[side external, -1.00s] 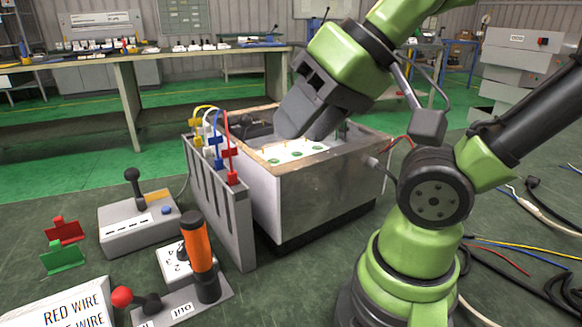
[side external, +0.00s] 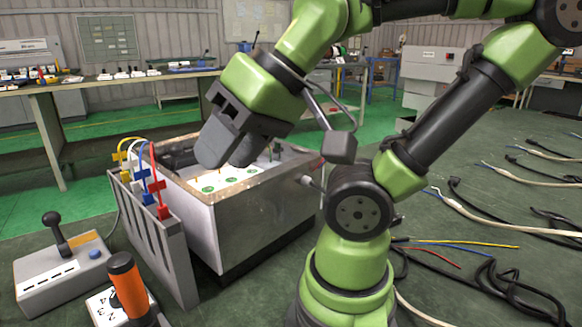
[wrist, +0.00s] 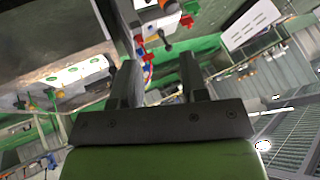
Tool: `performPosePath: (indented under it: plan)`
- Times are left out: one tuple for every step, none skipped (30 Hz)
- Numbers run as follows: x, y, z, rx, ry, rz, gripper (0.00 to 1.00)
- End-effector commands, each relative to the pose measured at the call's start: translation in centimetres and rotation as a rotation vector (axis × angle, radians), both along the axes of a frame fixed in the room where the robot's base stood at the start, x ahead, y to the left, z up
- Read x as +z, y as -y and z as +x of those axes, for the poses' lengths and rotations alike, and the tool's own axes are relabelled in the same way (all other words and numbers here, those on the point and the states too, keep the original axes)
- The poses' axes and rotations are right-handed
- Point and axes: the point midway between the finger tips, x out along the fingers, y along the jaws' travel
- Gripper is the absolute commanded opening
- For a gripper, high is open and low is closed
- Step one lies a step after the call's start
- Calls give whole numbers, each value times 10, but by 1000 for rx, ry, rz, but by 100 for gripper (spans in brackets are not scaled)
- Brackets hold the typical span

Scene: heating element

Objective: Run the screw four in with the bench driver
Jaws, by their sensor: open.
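The orange-handled tool (side external: 128,285), which may be the bench driver, stands upright at the lower left. Beside it is a white block with numbers (side external: 105,305), partly cut off by the frame's bottom edge. The open metal box (side external: 240,220) holds a white panel (side external: 222,181) with green spots, and the panel also shows in the wrist view (wrist: 82,72). I cannot make out which screw is number four. My gripper (side external: 229,160) is open and empty, pointing down just above the box's panel and hiding part of it. Its fingers (wrist: 157,65) show apart in the wrist view.
A grey slotted rack (side external: 155,235) with yellow, white, blue and red wires stands against the box's left side. A grey lever box (side external: 62,262) is at far left. Loose cables (side external: 470,262) lie on the right. A workbench (side external: 110,82) is behind.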

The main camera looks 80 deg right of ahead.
Motion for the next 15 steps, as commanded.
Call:
performPosePath:
  plan:
    - [0, 0, 0, 0, 0, 0, 45]
    - [0, 0, 0, 0, 0, 0, 52]
    - [0, 0, 0, 0, 0, 0, 61]
    - [0, 0, 0, 0, 0, 0, 67]
    - [0, 0, 0, 0, 0, 0, 67]
    - [0, 0, 0, 0, 0, 0, 67]
    - [0, 0, 0, 0, 0, 0, 67]
    - [0, 0, 0, 0, 0, 0, 67]
    - [0, 0, 0, 0, 0, 0, 67]
    - [0, 0, 0, 0, 0, 0, 67]
    - [0, 0, 0, 0, 0, 0, 67]
    - [1, 0, 0, 0, 0, 0, 67]
    - [2, 0, 0, 1, 1, 0, 67]
    - [5, 0, 1, 1, 3, 1, 67]
    - [9, 0, 1, 1, 4, 1, 67]
